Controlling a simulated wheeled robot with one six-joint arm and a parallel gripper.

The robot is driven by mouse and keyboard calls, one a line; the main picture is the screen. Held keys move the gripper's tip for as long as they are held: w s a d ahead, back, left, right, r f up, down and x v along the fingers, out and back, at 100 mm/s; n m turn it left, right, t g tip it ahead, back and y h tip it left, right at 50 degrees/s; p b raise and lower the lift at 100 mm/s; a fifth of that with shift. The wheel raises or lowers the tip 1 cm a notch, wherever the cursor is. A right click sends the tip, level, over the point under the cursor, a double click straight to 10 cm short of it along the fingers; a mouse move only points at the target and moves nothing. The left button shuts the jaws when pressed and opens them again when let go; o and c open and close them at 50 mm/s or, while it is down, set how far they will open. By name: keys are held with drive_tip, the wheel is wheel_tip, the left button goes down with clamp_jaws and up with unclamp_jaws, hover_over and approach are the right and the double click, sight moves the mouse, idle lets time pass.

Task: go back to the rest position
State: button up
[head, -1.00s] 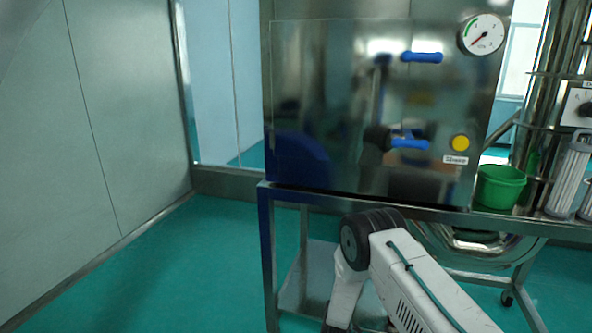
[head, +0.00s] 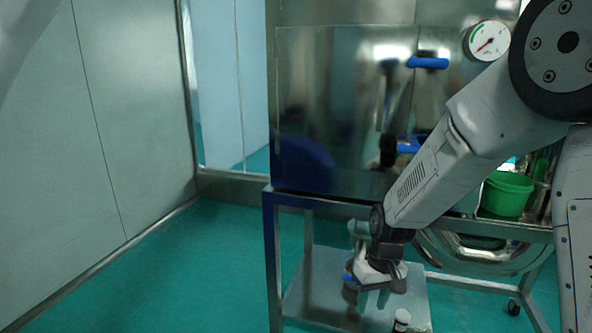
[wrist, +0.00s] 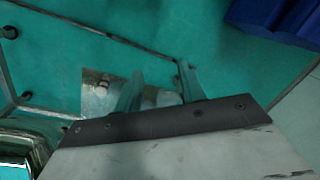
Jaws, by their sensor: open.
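My gripper (head: 374,298) hangs in front of the steel cabinet's stand, above its lower shelf in the head view. In the wrist view my gripper (wrist: 157,92) shows two fingers spread apart with nothing between them. The arm reaches in from the right and covers part of the cabinet front.
The steel cabinet (head: 330,110) has a blue handle (head: 427,63) and a pressure gauge (head: 488,41). A green bucket (head: 506,194) stands at the right. A small white-topped container (head: 402,318) is on the lower shelf (head: 325,262) or nearby. Green floor (head: 190,270) is clear at left.

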drive_tip(key=s+d+r+m+t, duration=0.1)
drive_tip(key=s+d+r, duration=0.3)
drive_tip(key=s+r, duration=0.7)
drive_tip(key=s+d+r+m+t+h, duration=0.1)
drive_tip(key=s+d+r, duration=0.3)
drive_tip(key=s+r, duration=0.6)
drive_tip(key=s+m, duration=0.1)
drive_tip(key=s, duration=0.4)
drive_tip(key=shift+d+r, duration=0.35)
drive_tip(key=shift+d, duration=0.05)
